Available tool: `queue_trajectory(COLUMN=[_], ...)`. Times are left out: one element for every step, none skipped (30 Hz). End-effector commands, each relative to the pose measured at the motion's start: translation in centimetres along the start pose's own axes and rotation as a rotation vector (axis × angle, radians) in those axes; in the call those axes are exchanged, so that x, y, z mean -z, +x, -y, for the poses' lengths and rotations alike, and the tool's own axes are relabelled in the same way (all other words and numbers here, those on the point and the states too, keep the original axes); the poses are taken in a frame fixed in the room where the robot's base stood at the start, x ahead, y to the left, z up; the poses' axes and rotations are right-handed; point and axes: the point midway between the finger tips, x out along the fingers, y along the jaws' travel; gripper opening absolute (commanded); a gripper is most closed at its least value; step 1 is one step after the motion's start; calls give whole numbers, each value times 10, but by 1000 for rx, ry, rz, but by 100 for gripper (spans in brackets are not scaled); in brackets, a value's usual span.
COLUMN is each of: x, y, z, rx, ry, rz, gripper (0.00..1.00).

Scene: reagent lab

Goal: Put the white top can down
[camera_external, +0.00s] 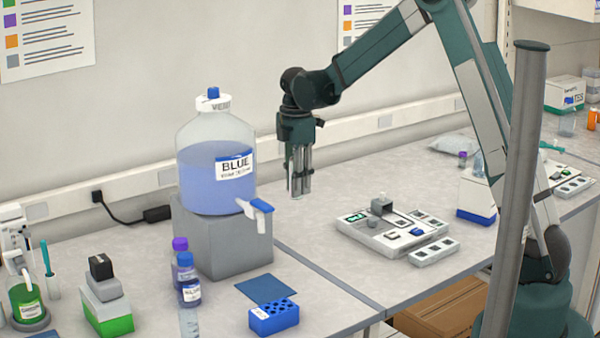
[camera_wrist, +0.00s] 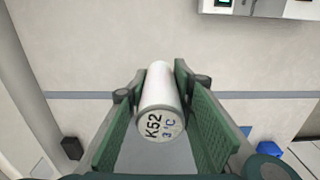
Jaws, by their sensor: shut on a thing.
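A white can (camera_wrist: 159,88) with a pale end marked "K52" lies between the two green finger pads in the wrist view. My gripper (camera_wrist: 160,106) is shut on it. In the external view my gripper (camera_external: 299,188) points down over the bench, right of the big blue bottle. The can is mostly hidden by the fingers there, and I cannot tell how high it is above the bench.
The blue bottle (camera_external: 215,150) stands on a grey block (camera_external: 220,245) to the left. A white device panel (camera_external: 385,238) lies to the right. A blue rack (camera_external: 273,318) and a dark blue mat (camera_external: 266,289) are in front. Bench between block and panel is clear.

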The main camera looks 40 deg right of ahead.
Motion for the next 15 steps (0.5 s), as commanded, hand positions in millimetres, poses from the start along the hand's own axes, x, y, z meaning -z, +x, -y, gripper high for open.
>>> queue_trajectory(x=[-2, -3, -5, -7, -10, -15, -19, -24, -30, -36, -42, -51, -59, -66, -77], y=[0, 0, 0, 0, 0, 0, 0, 0, -1, -1, -1, -1, -1, -1, -1], z=[0, 0, -1, -1, -1, -1, -2, -2, -2, -3, -3, -4, -4, -4, -4], rx=[0, 0, 0, 0, 0, 0, 0, 0, 0, 0, 0, 0, 0, 0, 0], ry=[2, 3, 6, 8, 11, 16, 21, 26, 34, 40, 46, 57, 65, 73, 85], rz=[0, 0, 0, 0, 0, 0, 0, 0, 0, 0, 0, 0, 0, 0, 0], gripper=[9, 9, 9, 9, 9, 9, 9, 9, 9, 9, 9, 9, 9, 9, 9])
